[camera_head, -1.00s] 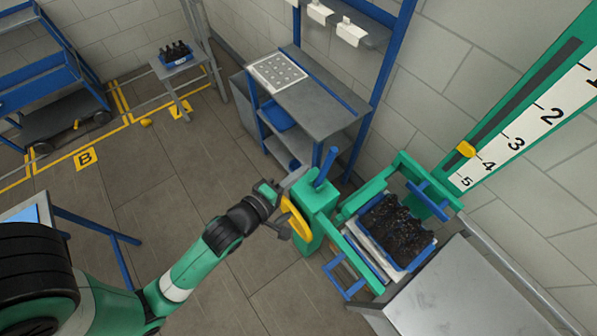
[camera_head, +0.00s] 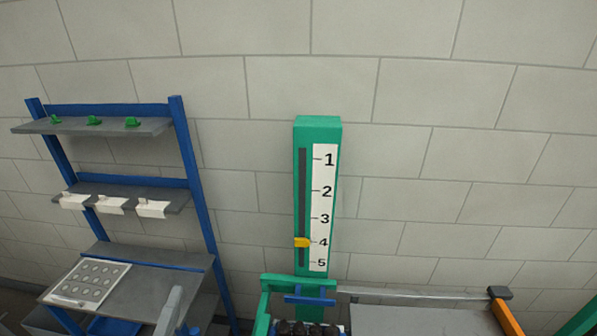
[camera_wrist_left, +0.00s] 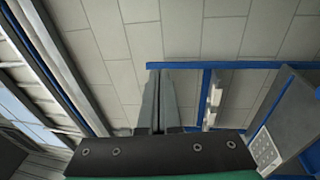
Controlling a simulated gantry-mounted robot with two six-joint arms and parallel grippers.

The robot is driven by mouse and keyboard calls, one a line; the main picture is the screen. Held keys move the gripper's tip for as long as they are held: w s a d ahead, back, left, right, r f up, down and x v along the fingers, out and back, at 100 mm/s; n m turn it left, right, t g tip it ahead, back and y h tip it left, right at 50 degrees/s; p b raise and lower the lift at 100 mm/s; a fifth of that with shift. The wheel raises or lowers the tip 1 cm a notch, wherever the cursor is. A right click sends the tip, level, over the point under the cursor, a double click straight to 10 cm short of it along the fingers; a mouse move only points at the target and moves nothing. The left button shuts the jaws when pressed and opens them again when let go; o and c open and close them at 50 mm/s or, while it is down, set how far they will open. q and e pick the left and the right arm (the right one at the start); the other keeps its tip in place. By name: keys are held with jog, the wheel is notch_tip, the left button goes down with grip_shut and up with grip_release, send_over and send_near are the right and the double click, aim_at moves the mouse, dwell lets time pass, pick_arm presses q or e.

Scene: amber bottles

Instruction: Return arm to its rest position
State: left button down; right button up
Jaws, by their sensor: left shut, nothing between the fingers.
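My left gripper (camera_wrist_left: 160,85) shows in the left wrist view as two grey fingers side by side, shut and empty. They point up toward a pale block wall. In the head view, a grey piece that looks like the left gripper (camera_head: 171,308) sticks up at the bottom edge, in front of the grey bench. Most of my left arm is below the picture. My right gripper is not in view.
A blue-framed shelf (camera_head: 184,160) with a perforated white board (camera_head: 90,282) stands left. A green numbered gauge (camera_head: 318,130) with a yellow pointer (camera_head: 302,242) near 4 stands centre. Dark bottles (camera_head: 305,328) sit below it, cut off. A grey tabletop (camera_head: 420,320) lies right.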

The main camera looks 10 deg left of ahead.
pick_arm(q)
jog(key=s+d+r+m+t+h, duration=0.1)
jog(key=s+d+r+m+t, duration=0.1)
jog(key=r+m, duration=0.5)
jog(key=s+d+r+m+t+h+p, duration=0.1)
jog(key=r+m, duration=0.6)
jog(key=r, duration=0.9)
jog(key=s+d+r+m+t+h, duration=0.3)
jog(key=r+m, duration=0.4)
jog(key=r, duration=0.5)
jog(key=shift+d+r+t, duration=0.25)
jog(key=shift+d+t, duration=0.55)
jog(key=shift+t, duration=0.1)
jog(key=shift+s, duration=0.1)
